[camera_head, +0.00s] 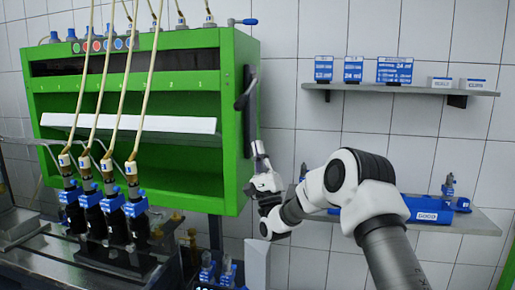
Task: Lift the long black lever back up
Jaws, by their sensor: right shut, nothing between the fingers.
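The long black lever (246,91) is on the right side of the green test bench cabinet (228,120). It slants, with its lower end toward the left, beside a dark vertical strip on that side. My right gripper (258,148) is below the lever, close to the cabinet's right side. Its fingers are shut, point upward and hold nothing. There appears to be a gap between the fingertips and the lever. My left gripper is not in view.
A small blue-handled valve (243,21) sits on top of the cabinet. Several hoses run down to black pumps (137,215) at the left. A wall shelf (400,89) with blue-and-white boxes and a lower shelf (470,222) stand to the right. The tiled wall between them is clear.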

